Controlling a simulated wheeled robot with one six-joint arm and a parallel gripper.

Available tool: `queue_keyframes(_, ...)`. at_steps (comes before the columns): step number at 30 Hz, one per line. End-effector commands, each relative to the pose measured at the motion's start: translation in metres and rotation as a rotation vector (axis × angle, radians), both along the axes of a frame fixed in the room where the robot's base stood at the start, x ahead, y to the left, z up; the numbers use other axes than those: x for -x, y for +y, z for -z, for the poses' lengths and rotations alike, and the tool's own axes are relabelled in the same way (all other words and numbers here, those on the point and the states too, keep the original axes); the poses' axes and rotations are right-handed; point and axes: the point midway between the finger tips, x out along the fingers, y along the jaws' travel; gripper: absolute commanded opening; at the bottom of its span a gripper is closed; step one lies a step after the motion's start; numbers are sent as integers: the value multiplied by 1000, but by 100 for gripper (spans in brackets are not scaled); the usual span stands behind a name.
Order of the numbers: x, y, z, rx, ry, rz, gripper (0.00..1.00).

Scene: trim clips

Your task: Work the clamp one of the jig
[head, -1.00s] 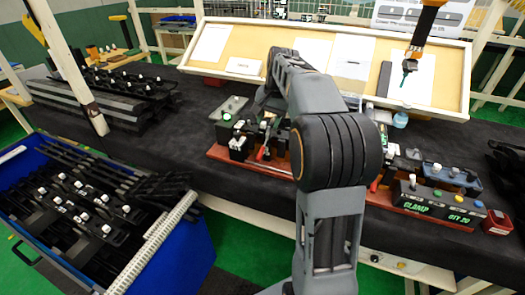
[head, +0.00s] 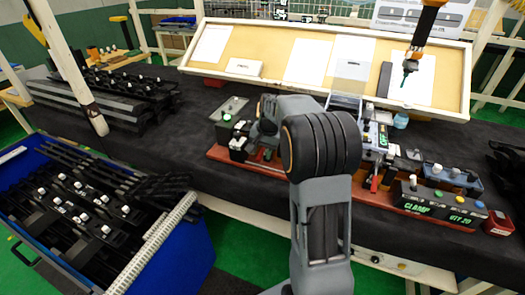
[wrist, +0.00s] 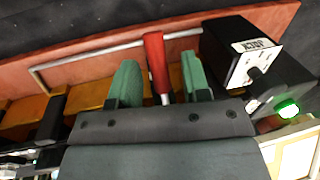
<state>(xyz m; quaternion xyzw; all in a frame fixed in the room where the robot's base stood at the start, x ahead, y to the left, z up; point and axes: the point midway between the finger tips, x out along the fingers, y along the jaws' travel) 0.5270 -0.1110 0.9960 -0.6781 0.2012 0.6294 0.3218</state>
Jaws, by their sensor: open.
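The jig's long red-brown base (head: 430,210) lies along the dark-covered table. In the wrist view, a red clamp handle (wrist: 157,62) stands out from the base between the two green fingertips of my gripper (wrist: 160,78). The fingers are open, with a gap on the right of the handle and a narrower one on the left. In the head view my arm hides the middle of the jig and most of the gripper. Another red handle (head: 375,182) shows right of my arm. I cannot read which clamp is which number.
A black box with a white label (wrist: 255,50) and a lit green button (wrist: 287,108) sit close right of the fingers. A thin metal rail (wrist: 95,53) runs past the handle. A blue bin (head: 190,255) of black parts stands at left. A tilted board (head: 270,45) stands behind.

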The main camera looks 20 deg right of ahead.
Motion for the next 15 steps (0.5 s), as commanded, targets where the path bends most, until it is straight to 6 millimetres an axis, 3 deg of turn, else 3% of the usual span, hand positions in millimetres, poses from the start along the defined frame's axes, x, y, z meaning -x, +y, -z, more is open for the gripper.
queue_keyframes(8, 0, 0, 1, -1, 1, 0, 43)
queue_keyframes(15, 0, 0, 1, -1, 1, -1, 21)
